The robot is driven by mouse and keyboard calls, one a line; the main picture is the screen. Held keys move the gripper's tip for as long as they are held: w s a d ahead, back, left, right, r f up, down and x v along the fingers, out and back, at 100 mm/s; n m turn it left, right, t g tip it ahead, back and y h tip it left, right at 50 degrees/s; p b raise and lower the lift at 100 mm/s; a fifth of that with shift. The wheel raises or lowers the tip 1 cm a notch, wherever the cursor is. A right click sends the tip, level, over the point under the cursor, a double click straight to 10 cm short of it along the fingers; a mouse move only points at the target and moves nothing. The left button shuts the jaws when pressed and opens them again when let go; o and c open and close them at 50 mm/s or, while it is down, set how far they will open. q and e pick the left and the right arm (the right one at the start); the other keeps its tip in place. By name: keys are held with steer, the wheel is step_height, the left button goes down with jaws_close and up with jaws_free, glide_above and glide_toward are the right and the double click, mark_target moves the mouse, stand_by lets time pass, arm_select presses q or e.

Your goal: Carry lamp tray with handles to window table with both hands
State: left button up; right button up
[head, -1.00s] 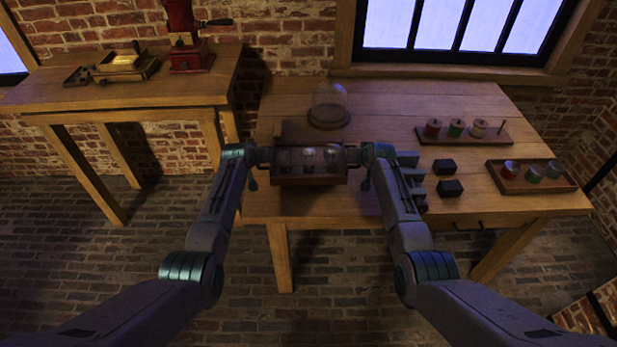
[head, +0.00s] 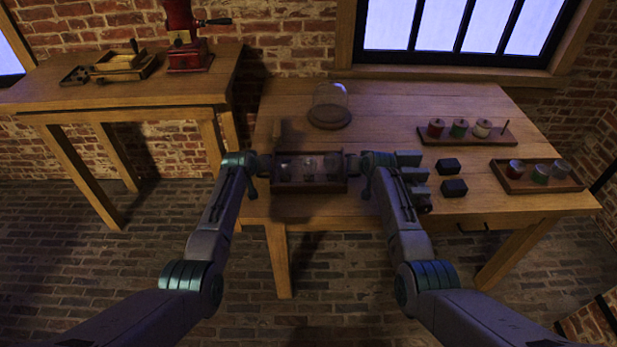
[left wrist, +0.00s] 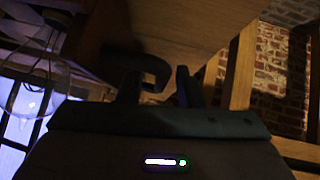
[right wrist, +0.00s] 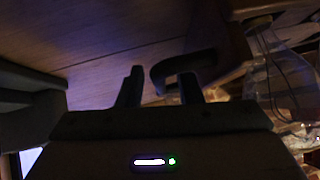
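The lamp tray (head: 310,187), a dark wooden box with several glass bulbs, is over the front left part of the window table (head: 400,110). It looks level and seems to rest on the tabletop. My left gripper (head: 262,164) is at its left handle and my right gripper (head: 355,164) at its right handle. In the left wrist view the fingers (left wrist: 157,88) stand apart around the dark curved handle (left wrist: 150,62), with a gap beside it. In the right wrist view the fingers (right wrist: 160,90) also stand apart at the other handle (right wrist: 205,65). The bulbs are dim.
A glass dome (head: 330,108) stands behind the tray. Black blocks (head: 453,188), a spool rack (head: 465,136) and a tray of jars (head: 540,185) are on the right. A side table (head: 130,90) with a red grinder (head: 187,55) is at the left.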

arm_select(q)
steer(key=v, duration=1.2)
arm_select(e)
steer(key=v, duration=1.2)
stand_by(0.4)
